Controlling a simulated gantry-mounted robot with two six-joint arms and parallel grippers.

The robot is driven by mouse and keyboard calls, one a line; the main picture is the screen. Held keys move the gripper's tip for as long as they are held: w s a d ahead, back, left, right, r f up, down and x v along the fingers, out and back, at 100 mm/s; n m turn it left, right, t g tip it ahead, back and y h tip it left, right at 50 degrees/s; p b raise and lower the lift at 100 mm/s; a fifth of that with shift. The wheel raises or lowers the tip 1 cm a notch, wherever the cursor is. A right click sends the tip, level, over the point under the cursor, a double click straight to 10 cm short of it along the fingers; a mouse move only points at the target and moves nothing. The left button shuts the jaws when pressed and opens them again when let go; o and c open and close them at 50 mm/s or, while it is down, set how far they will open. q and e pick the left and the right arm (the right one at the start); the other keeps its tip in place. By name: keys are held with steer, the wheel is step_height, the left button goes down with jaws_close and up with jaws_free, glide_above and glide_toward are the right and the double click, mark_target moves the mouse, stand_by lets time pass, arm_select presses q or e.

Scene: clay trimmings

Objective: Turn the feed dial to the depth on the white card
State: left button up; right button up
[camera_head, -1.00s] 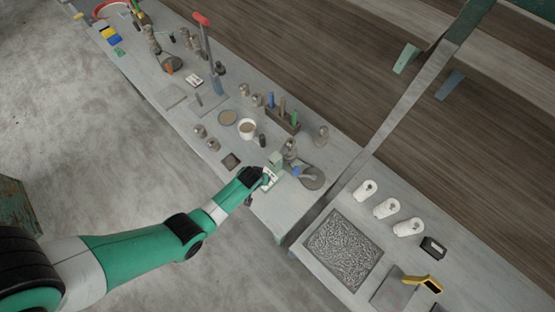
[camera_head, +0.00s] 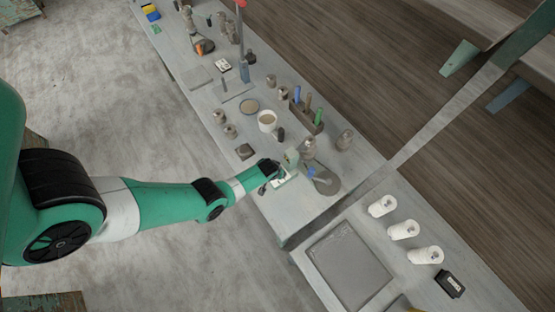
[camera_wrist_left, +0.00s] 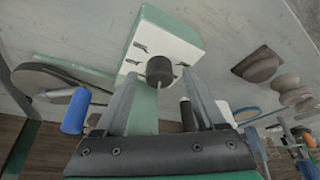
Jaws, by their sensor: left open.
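The feed dial, a dark round knob (camera_wrist_left: 159,70), sits on the white face of a green-bodied device (camera_wrist_left: 180,38) in the left wrist view. Small dark marks surround it, too small to read. My left gripper (camera_wrist_left: 160,82) is open, with a finger on either side of the knob; I cannot tell whether they touch it. In the head view my left gripper (camera_head: 274,175) is at the device (camera_head: 291,158), near the bench's front edge. A small white card (camera_head: 222,65) with dark marks lies farther back on the bench, unreadable. My right gripper is out of view.
A grey disc (camera_head: 327,181) with a blue-handled tool lies right of the device. A white cup (camera_head: 267,121), a tool block (camera_head: 305,117) and several small jars stand behind. Nearer are a grey tray (camera_head: 350,265) and white rolls (camera_head: 403,230).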

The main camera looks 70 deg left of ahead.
arm_select(q)
jaws_close()
steer(key=shift+m, duration=0.4)
steer(key=shift+a+m+t+h, duration=0.1)
steer(key=shift+m+t+h, duration=0.25)
steer(key=shift+m, duration=0.55)
steer(key=shift+s+m+h, duration=0.1)
steer(key=shift+m+h, duration=0.25)
steer(key=shift+m, duration=0.45)
steer(key=shift+a+m+t+h+b, duration=0.15)
steer(key=shift+m+h+b, duration=0.3)
steer(key=shift+m, duration=0.7)
steer(key=shift+m+t+h+b, duration=0.2)
steer(key=shift+m+h+b, duration=0.25)
steer(key=shift+m, duration=0.7)
